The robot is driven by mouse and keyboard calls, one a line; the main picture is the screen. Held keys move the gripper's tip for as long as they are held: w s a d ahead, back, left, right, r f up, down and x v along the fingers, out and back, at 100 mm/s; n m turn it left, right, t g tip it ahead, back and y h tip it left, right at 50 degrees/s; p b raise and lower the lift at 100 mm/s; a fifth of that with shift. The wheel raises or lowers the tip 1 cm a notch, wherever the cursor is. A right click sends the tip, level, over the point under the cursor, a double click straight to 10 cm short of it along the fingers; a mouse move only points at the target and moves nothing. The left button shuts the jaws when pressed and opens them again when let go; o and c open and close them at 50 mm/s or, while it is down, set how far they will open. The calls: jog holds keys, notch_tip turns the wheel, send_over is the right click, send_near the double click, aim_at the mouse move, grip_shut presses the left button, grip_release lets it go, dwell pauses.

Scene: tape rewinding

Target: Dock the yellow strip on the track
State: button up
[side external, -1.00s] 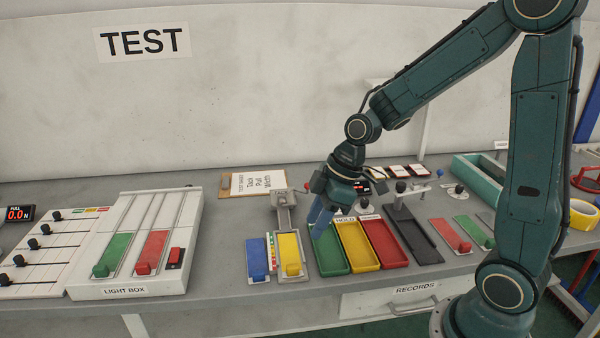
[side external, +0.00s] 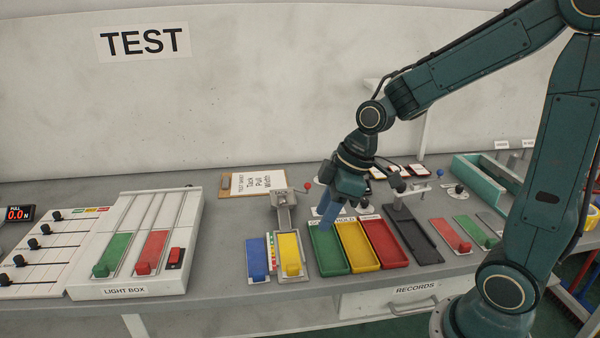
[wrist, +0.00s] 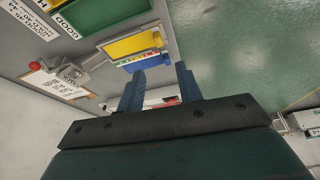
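A blue strip (side external: 257,258) lies just left of the yellow one. Green (side external: 327,262), yellow (side external: 357,260) and red trays (side external: 385,257) stand to the right. A clipboard (side external: 252,184) lies behind. Bare bench lies between the light box and the blue strip.

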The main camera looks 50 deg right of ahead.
jog(key=s+r+m+t+h, duration=0.2)
jog(key=s+r+m, duration=0.5)
jog(key=s, duration=0.7)
notch_tip(320, 180, up, 2)
jog(key=shift+s+d+r+m, duration=0.2)
jog(key=shift+s+d+m, duration=0.05)
jog(key=shift+d+m, duration=0.15)
